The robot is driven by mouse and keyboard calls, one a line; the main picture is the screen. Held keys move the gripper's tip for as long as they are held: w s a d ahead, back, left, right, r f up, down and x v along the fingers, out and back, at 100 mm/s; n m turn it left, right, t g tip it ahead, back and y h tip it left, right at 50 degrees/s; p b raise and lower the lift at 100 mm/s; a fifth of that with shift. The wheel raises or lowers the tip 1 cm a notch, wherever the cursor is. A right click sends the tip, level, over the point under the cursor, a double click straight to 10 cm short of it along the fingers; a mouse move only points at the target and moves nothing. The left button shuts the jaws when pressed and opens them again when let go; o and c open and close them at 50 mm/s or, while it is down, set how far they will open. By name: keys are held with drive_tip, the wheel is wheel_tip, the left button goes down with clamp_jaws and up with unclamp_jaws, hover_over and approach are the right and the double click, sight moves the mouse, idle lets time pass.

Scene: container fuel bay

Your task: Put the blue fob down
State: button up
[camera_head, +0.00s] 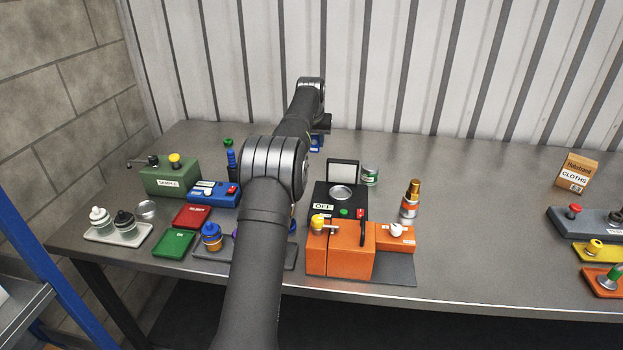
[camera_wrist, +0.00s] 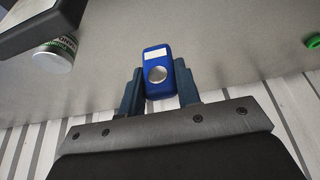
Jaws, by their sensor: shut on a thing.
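The blue fob (camera_wrist: 158,78) shows in the wrist view with a white label and a round silver disc on its face. My gripper (camera_wrist: 160,90) is shut on it, one finger on each side. In the head view the blue fob (camera_head: 316,142) is a small blue patch below the end of my arm, near the back of the metal table (camera_head: 480,215). My arm hides much of my gripper there. I cannot tell whether the fob touches the table.
A black device (camera_head: 327,197) with a round silver plate and a green-and-white can (camera_head: 370,174) stand right of the fob. A green box (camera_head: 170,178), a blue box (camera_head: 213,193) and an orange unit (camera_head: 345,252) stand nearer the front. The table's right middle is clear.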

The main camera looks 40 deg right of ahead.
drive_tip(key=f, duration=0.4)
drive_tip(key=a+f, duration=0.1)
drive_tip(key=shift+w+f, duration=0.4)
drive_tip(key=shift+d+f, duration=0.1)
drive_tip(key=shift+f, duration=2)
drive_tip(key=shift+f, duration=0.15)
drive_tip(key=o, duration=0.9)
drive_tip(key=shift+o, duration=0.2)
drive_tip(key=v, duration=1.2)
